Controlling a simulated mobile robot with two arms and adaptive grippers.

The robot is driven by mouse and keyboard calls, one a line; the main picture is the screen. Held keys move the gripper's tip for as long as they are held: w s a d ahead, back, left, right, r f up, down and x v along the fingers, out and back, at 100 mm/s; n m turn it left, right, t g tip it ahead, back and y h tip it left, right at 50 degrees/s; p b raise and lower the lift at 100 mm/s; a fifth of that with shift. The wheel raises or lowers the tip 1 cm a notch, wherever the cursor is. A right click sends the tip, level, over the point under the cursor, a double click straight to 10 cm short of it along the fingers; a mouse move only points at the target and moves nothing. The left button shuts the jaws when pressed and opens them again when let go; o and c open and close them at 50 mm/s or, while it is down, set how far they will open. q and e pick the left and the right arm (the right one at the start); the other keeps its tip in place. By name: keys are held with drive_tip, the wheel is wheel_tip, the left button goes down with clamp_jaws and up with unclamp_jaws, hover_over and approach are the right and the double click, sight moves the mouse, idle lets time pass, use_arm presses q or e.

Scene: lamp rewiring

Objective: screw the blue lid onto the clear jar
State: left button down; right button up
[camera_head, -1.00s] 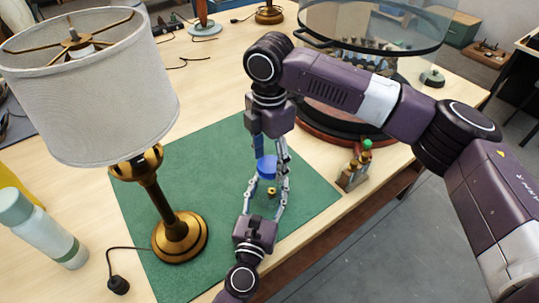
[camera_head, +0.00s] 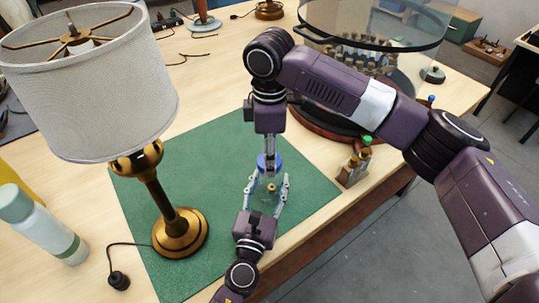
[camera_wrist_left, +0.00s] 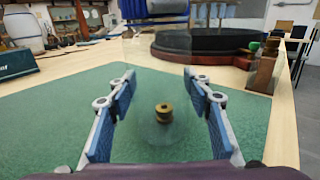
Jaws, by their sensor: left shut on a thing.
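The clear jar (camera_head: 266,190) stands on the green mat (camera_head: 205,160), with a small brass piece inside. It also shows in the left wrist view, see-through around the brass piece (camera_wrist_left: 163,114). My left gripper (camera_head: 268,190) reaches in from the bottom and is shut on the jar, one finger on each side. The blue lid (camera_head: 262,162) is at the top of the jar; I cannot tell whether it is seated. My right gripper (camera_head: 269,150) points down over the lid from above. Its fingers are edge-on, so their grip is unclear. Blue also shows at the top of the left wrist view.
A brass lamp (camera_head: 180,228) with a grey shade stands left of the jar. A small block with a green-topped item (camera_head: 355,166) stands to the right, near the table edge. A glass-topped round stand is behind. The mat between lamp and jar is clear.

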drive_tip(key=m, duration=1.1)
drive_tip(key=o, duration=1.3)
drive_tip(key=shift+o, duration=0.2)
drive_tip(key=shift+r, duration=0.1)
wheel_tip(320, 180, up, 12)
use_arm(q)
drive_tip(key=c, duration=0.9)
unclamp_jaws()
drive_tip(key=shift+c, duration=0.2)
